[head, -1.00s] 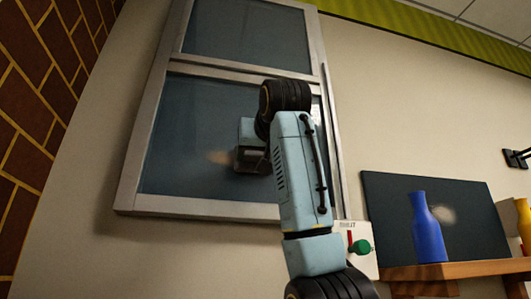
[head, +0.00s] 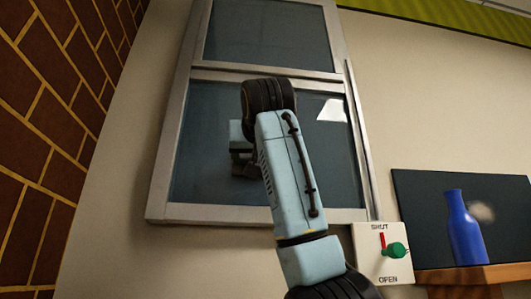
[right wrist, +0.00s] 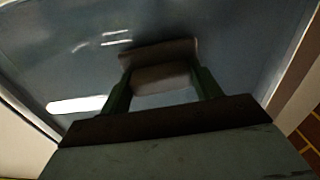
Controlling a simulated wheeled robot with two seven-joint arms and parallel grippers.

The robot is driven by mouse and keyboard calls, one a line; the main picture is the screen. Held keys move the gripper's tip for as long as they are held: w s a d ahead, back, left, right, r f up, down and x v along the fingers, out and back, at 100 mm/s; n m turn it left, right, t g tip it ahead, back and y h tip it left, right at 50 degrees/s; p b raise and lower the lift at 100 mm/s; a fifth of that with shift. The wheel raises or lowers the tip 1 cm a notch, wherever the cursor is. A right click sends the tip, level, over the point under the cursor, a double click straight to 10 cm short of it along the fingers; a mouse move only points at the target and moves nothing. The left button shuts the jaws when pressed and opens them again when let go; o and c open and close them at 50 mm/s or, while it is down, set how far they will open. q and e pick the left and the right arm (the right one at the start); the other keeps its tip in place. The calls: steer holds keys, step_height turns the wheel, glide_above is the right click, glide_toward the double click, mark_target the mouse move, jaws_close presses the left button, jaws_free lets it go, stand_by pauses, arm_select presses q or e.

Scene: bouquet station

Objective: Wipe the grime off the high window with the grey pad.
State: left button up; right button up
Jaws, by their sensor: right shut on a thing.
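The high window (head: 200,213) has a light metal frame and two dark panes. My right gripper (head: 243,168) is at the left part of the lower pane, seen from behind. In the right wrist view its green fingers are shut on the grey pad (right wrist: 160,78), whose far face is close to or against the glass; I cannot tell if it touches. The pad is hidden in the head view. No brown grime shows on the uncovered glass; what lies behind the gripper is hidden. My left gripper is not in view.
A white panel (head: 362,262) marked SHUT and OPEN, with a green knob (head: 396,250), is below right of the window. A blue vase (head: 464,230) stands on a wooden shelf (head: 440,277) before a dark board (head: 420,215). A brick wall (head: 45,150) is at left.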

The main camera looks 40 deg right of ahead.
steer(key=w+a, duration=0.1)
steer(key=w+a+p, duration=0.1)
steer(key=a, duration=0.1)
steer(key=shift+w+a, duration=0.2)
steer(key=shift+a, duration=0.05)
steer(key=shift+f, duration=0.1)
stand_by(0.3)
steer(key=shift+b+v, duration=1.05)
steer(key=shift+v, duration=1.8)
steer(key=shift+s+a, duration=0.15)
steer(key=b+v, duration=0.1)
steer(key=v, duration=0.1)
steer(key=shift+s+a, duration=0.25)
steer(key=shift+s, duration=0.1)
